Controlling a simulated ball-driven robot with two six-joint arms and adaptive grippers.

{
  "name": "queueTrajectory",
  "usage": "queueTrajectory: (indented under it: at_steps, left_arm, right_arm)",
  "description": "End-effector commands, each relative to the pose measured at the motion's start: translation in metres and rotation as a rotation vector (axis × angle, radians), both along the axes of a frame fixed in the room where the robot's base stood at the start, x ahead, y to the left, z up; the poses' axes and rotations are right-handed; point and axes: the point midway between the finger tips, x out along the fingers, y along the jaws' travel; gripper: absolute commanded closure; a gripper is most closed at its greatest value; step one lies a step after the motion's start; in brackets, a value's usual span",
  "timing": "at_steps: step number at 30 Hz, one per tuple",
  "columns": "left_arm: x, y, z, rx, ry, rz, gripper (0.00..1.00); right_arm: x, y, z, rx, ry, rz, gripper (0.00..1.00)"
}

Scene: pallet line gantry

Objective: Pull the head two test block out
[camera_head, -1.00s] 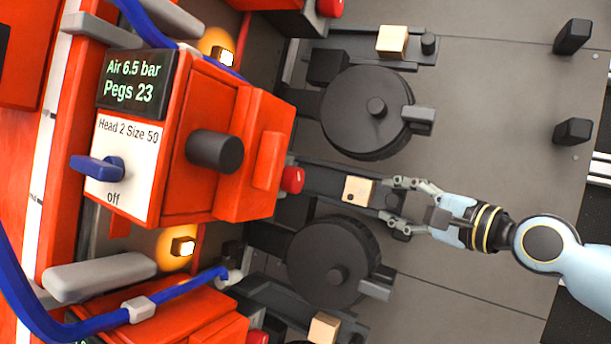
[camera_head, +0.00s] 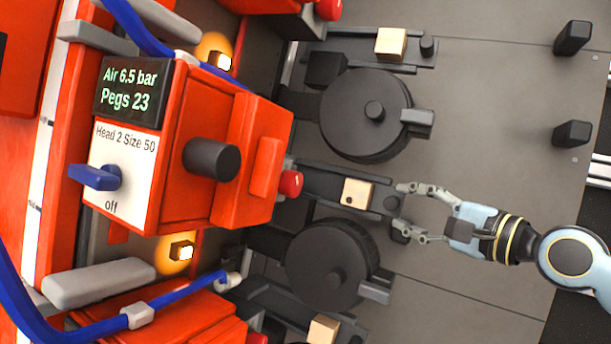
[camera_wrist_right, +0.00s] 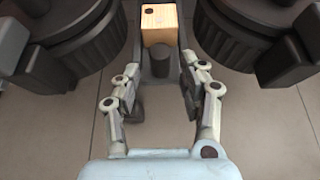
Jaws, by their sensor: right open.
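The head two test block (camera_head: 357,193) is a small pale wooden block with a dark hole. It sits on a dark rail (camera_head: 325,184) in front of the red head marked "Head 2 Size 50" (camera_head: 126,135). My right gripper (camera_head: 408,212) is open and empty, just right of the block and apart from it. In the right wrist view the block (camera_wrist_right: 159,24) is beyond the open fingers (camera_wrist_right: 155,95), with a dark round post (camera_wrist_right: 189,64) between. My left gripper is not in view.
Dark round drums stand above (camera_head: 362,115) and below (camera_head: 325,262) the rail. Other wooden blocks sit on the upper rail (camera_head: 390,43) and lower rail (camera_head: 323,329). Grey floor at right is mostly clear.

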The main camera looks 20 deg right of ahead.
Motion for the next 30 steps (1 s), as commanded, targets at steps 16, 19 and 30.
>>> queueTrajectory:
  at_steps: [16,19,30]
  left_arm:
    - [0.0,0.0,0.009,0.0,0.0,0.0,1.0]
    - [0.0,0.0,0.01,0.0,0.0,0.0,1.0]
    - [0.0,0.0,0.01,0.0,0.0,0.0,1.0]
  right_arm:
    - [-0.046,-0.014,0.011,-0.001,0.0,0.003,0.58]
    - [-0.053,-0.016,0.013,-0.001,0.0,0.003,0.58]
    - [-0.057,-0.017,0.014,0.002,-0.003,0.002,0.58]
